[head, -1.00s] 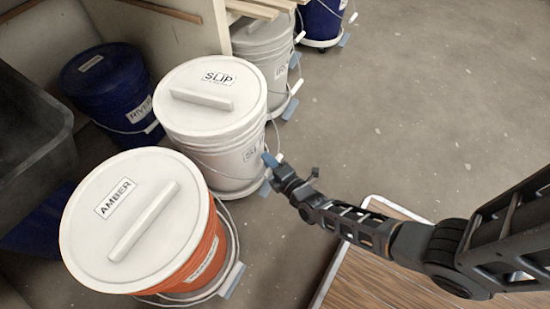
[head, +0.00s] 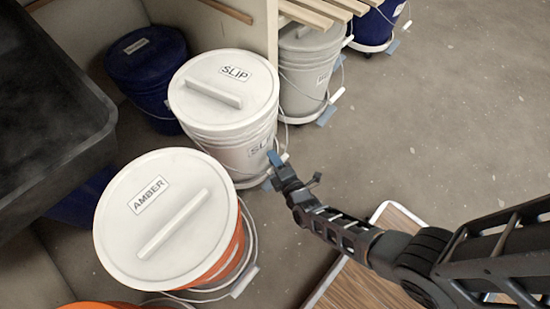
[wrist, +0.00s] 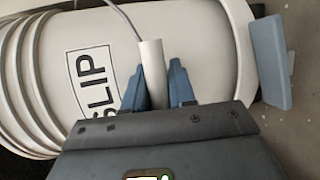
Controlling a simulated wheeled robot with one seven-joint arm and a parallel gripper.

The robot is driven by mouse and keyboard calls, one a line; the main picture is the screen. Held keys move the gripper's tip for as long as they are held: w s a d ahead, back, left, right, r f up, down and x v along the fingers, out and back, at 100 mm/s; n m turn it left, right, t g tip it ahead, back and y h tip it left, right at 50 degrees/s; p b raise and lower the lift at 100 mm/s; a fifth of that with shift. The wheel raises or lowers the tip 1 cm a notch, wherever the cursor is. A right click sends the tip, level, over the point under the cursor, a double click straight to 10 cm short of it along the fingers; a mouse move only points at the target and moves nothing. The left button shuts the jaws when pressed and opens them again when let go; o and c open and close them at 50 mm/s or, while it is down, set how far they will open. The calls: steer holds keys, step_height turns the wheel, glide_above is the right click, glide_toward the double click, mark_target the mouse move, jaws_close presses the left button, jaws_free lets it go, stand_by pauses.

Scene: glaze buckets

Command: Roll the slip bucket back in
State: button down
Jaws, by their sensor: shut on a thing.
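The white slip bucket (head: 225,95), with a lid and a SLIP label, stands upright on a low base in the head view, just left of the partition's end. Its curved side and label also show in the wrist view (wrist: 45,60). My gripper (head: 276,163) is at the bucket's near right side. In the wrist view, its blue fingers (wrist: 155,80) are shut on the white grip (wrist: 151,58) of the bucket's wire handle. The bucket's far side is hidden.
The orange amber bucket (head: 236,252) stands close in front. A dark blue bucket (head: 150,85) is behind left, and a grey bucket (head: 308,80) is beyond the partition (head: 262,30). A black bin (head: 45,120) is at left. A wood-topped platform (head: 350,285) is at lower right.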

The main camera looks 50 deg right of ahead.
steer(key=c, duration=1)
jaws_free()
steer(key=shift+w+a, duration=0.1)
steer(key=shift+w, duration=0.1)
steer(key=shift+c, duration=0.2)
steer(key=p+v, duration=0.3)
steer(key=v, duration=0.4)
steer(key=shift+s+p, duration=0.35)
steer(key=shift+s, duration=0.05)
steer(key=shift+a, duration=0.1)
